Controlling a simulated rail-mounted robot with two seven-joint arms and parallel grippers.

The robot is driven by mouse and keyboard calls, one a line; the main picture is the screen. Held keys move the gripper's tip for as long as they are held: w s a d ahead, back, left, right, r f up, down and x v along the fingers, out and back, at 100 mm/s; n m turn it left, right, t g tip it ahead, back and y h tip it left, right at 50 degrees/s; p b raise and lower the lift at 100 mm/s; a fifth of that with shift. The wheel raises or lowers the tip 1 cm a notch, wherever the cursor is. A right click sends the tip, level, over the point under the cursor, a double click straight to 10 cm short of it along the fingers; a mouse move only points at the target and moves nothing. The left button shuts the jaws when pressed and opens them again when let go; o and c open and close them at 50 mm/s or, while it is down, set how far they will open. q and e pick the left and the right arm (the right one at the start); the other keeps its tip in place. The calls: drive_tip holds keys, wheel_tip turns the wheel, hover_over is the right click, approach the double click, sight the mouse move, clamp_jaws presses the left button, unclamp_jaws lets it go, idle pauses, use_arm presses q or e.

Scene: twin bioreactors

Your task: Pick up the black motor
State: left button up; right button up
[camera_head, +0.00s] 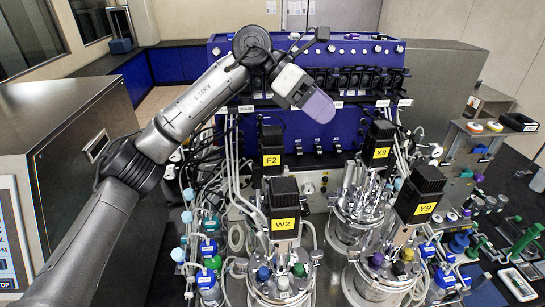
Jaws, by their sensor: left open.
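Several black motors with yellow labels stand upright on the bioreactors: F2 (271,138) at the back left, W2 (284,190) at the front left, X9 (380,132) at the back right and Y9 (424,178) at the front right. My left gripper (320,106) is open, with pale purple fingers, in front of the blue panel. In the picture it is above and between F2 and X9, apart from both. I see nothing held in it, though its fingers are partly seen edge-on. My right gripper is not in view.
Glass vessels (375,285) with metal lids and colored caps stand below the motors, with tubes around them. A blue control cabinet (225,80) with black pumps rises behind. Small bottles (209,280) crowd the left. A tool rack (480,150) is at right.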

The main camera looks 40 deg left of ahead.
sight(271, 129)
use_arm(q)
drive_tip(key=a+n+y, duration=0.2)
drive_tip(key=a+y, duration=0.6)
drive_tip(key=a, duration=0.8)
drive_tip(key=x, duration=0.4)
drive_tip(key=s+x, duration=0.1)
drive_tip(key=x, duration=0.2)
drive_tip(key=shift+a+f, duration=0.25)
drive_tip(key=shift+f, duration=0.1)
drive_tip(key=shift+w+d+f, duration=0.2)
drive_tip(key=shift+f, duration=0.4)
drive_tip(key=p+x, duration=0.2)
drive_tip(key=x, duration=0.1)
drive_tip(key=shift+f, duration=0.4)
drive_tip(key=shift+w+d+f+p, duration=0.2)
drive_tip(key=shift+f+p, duration=0.15)
drive_tip(key=shift+f, duration=0.3)
